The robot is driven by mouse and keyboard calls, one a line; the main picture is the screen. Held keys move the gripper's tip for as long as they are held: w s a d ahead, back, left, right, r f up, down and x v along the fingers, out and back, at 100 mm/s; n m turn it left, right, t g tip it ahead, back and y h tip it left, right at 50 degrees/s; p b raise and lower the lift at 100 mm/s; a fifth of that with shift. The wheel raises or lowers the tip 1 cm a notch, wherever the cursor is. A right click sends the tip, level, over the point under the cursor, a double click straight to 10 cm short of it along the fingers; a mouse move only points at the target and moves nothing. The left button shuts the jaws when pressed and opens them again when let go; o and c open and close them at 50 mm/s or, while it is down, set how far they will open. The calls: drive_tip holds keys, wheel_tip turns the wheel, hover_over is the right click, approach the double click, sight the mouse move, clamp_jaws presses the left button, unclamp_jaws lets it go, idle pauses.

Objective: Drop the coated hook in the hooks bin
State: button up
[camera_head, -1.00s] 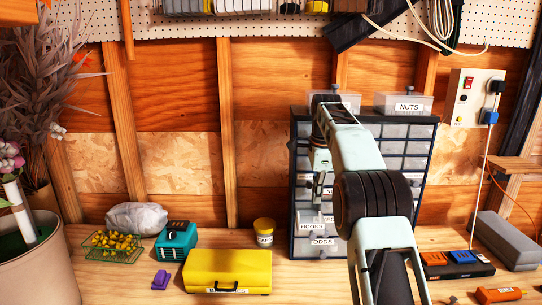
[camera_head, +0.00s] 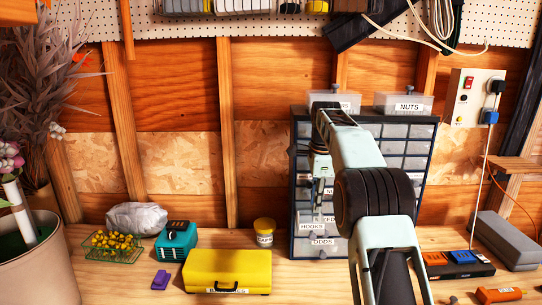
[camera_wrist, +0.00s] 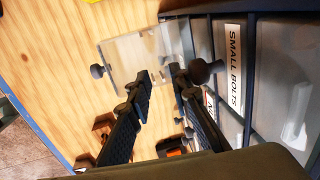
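My gripper (camera_head: 322,200) hangs in front of the dark drawer cabinet, above its lower left drawers. The HOOKS label (camera_head: 311,227) shows just below it, over the ODDS label (camera_head: 322,241). In the wrist view my gripper (camera_wrist: 160,76) has its two dark fingers apart, with a gap between the tips. A clear bin (camera_wrist: 130,52) with a dark knob sticks out from the cabinet beyond the fingertips. Its label does not show there, and I cannot tell whether it is the hooks bin. I cannot make out the coated hook in either view.
The cabinet (camera_head: 431,180) stands against the wall; the SMALL BOLTS label (camera_wrist: 234,65) is close beside my fingers. Left on the bench are a yellow case (camera_head: 228,272), a teal box (camera_head: 177,239) and a wire basket (camera_head: 113,247). A grey block (camera_head: 505,240) lies right.

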wheel_tip(320, 180, up, 7)
drive_tip(key=s, duration=0.1)
drive_tip(key=shift+s+r, duration=0.15)
drive_tip(key=shift+r, duration=0.05)
idle(0.5)
